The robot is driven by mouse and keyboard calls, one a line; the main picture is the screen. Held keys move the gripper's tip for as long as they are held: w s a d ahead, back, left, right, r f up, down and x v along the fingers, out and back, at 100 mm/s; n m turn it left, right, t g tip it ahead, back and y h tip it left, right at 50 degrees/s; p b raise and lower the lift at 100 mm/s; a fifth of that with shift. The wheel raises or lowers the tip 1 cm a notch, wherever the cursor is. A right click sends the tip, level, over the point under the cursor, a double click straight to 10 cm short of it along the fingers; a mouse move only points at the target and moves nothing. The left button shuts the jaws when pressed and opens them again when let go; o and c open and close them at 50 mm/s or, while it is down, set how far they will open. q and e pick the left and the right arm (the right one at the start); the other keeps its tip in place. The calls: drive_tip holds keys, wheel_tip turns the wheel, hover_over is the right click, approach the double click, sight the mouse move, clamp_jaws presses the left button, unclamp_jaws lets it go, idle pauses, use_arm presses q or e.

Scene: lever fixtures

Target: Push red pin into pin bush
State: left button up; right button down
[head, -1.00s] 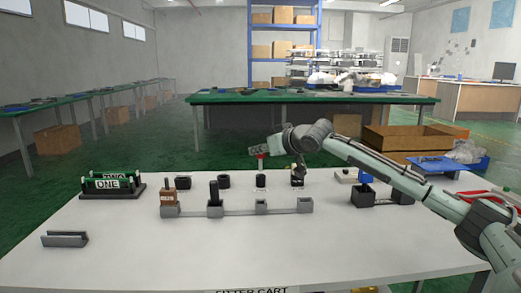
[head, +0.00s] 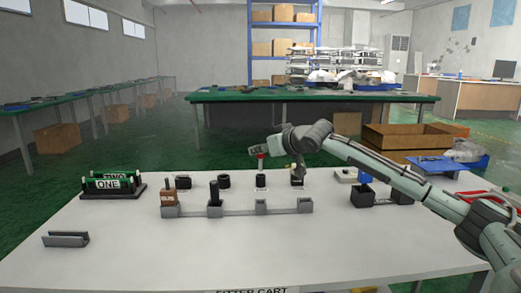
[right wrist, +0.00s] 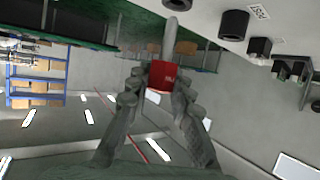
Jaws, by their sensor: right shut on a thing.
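The red pin has a red head (right wrist: 162,80) and a pale grey shank (right wrist: 171,38). My right gripper (head: 256,151) is shut on the red head, which also shows in the head view (head: 261,150). In the head view the pin stands roughly upright above a small black bush (head: 261,181) with a label in front. The gap between pin tip and bush is too small to judge. In the right wrist view the shank points away from the fingers toward the white table, beside a black bush (right wrist: 233,25). My left gripper is not in view.
Other black bushes (head: 223,181) stand in the same row. In front is a grey rail with square sockets (head: 261,207), some holding a brown block or black pin.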

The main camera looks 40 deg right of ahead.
sight(261, 163)
drive_tip(key=shift+p, duration=0.5)
idle(0.7)
drive_tip(key=shift+f+b, duration=0.65)
drive_tip(key=shift+f, duration=1.55)
idle(0.3)
drive_tip(key=c, duration=1.3)
unclamp_jaws()
drive_tip(key=shift+v, duration=6)
